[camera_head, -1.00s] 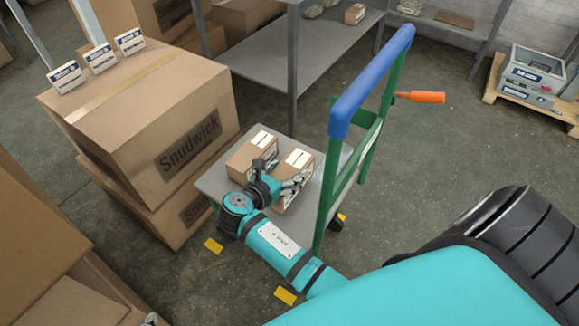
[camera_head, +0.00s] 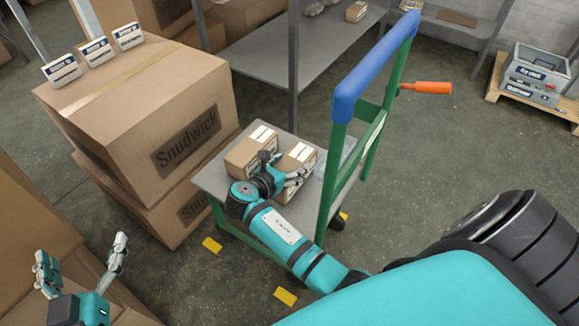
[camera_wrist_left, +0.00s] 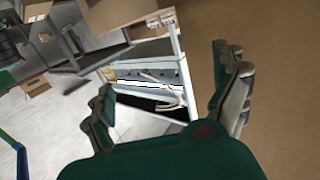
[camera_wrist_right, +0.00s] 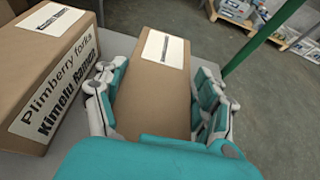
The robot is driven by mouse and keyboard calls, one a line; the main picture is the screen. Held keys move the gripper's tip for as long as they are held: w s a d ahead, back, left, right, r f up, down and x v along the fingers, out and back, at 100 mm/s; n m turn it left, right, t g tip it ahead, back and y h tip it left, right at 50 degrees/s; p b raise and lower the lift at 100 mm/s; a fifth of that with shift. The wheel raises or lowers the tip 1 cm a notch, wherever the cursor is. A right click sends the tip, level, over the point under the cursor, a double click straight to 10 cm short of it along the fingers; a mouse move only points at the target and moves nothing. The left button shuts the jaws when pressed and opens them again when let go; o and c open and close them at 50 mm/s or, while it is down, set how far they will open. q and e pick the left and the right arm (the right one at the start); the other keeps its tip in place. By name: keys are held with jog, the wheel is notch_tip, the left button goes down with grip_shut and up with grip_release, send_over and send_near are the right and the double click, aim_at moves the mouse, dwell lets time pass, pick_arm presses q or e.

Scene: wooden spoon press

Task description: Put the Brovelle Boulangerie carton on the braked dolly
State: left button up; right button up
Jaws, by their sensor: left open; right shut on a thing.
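The dolly has a grey deck (camera_head: 213,183), a green frame, a blue push bar (camera_head: 372,68) and an orange lever (camera_head: 426,88). Two small brown cartons stand side by side on it. My right gripper (camera_head: 284,168) is shut on the right-hand carton (camera_head: 301,154), its fingers on two opposite sides. In the right wrist view this carton (camera_wrist_right: 152,92) shows a white top label too small to read. The left-hand carton (camera_head: 247,152) reads "Plimberry forks" in the right wrist view (camera_wrist_right: 48,80). I cannot read Brovelle Boulangerie anywhere. My left gripper (camera_head: 82,258) is open and empty.
Large Snudwick boxes (camera_head: 140,115), with several small label cards on top, stand left of the dolly. Brown boxes (camera_head: 30,225) are beside my left gripper. A grey shelf (camera_head: 300,55) stands behind. A pallet (camera_head: 535,105) holds grey crates at right. Floor right of the dolly is clear.

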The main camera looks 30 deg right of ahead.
pick_arm(q)
jog(key=shift+r, duration=0.1)
pick_arm(e)
jog(key=o, duration=1.5)
jog(key=shift+f, duration=0.1)
jog(key=shift+p+v, duration=1)
jog(key=shift+v, duration=0.15)
pick_arm(q)
jog(key=s+a+f+g+y+p, duration=0.15)
jog(key=s+a+f+g, duration=0.25)
jog(key=s+f+g, duration=0.55)
pick_arm(e)
jog(key=shift+v, duration=0.85)
jog(key=shift+p+v, duration=0.7)
jog(key=shift+v, duration=0.35)
pick_arm(q)
jog(key=s+a+f+g+y+p, duration=0.2)
jog(key=s+a+f+g+p, duration=0.15)
jog(key=s, duration=0.35)
jog(key=shift+n+g, duration=0.3)
jog(key=shift+g, duration=0.1)
jog(key=x, duration=0.3)
jog(key=d+x, duration=0.1)
jog(key=x, duration=0.1)
jog(key=shift+w+f, duration=0.1)
jog(key=shift+f, duration=0.25)
pick_arm(e)
jog(key=v, duration=0.6)
